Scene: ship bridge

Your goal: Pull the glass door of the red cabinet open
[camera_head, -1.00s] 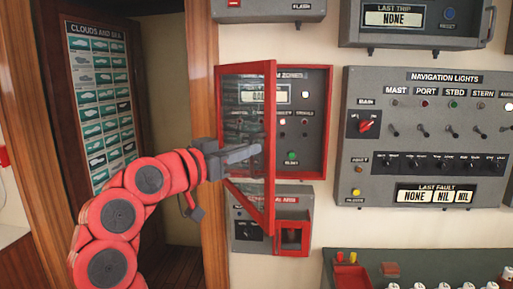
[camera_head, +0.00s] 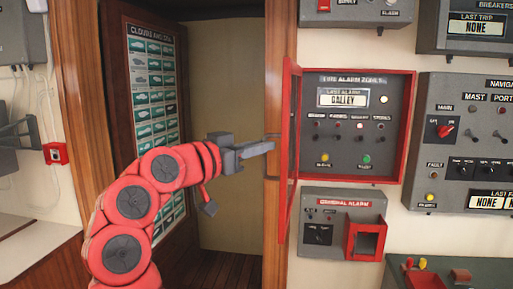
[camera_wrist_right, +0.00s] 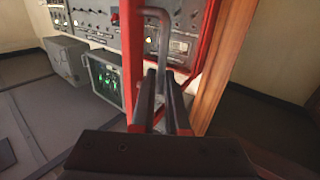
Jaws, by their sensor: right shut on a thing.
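The red cabinet (camera_head: 408,125) hangs on the wall, with a grey panel inside labelled for fire alarm zones. Its red-framed glass door (camera_head: 286,190) is swung out on its left side and shows almost edge-on. The cabinet front is uncovered. My right gripper (camera_head: 272,147) is at the door's outer edge, left of the cabinet. In the right wrist view, my gripper's fingers (camera_wrist_right: 160,100) are shut on the grey bar handle (camera_wrist_right: 164,40) beside the red door frame. In the head view the handle is mostly hidden. My left gripper is not in view.
A general alarm box (camera_head: 320,225) sits below the cabinet. A navigation lights panel (camera_head: 470,140) is to its right. A wooden post (camera_head: 279,85) stands behind the door, next to a doorway with a clouds poster (camera_head: 150,80).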

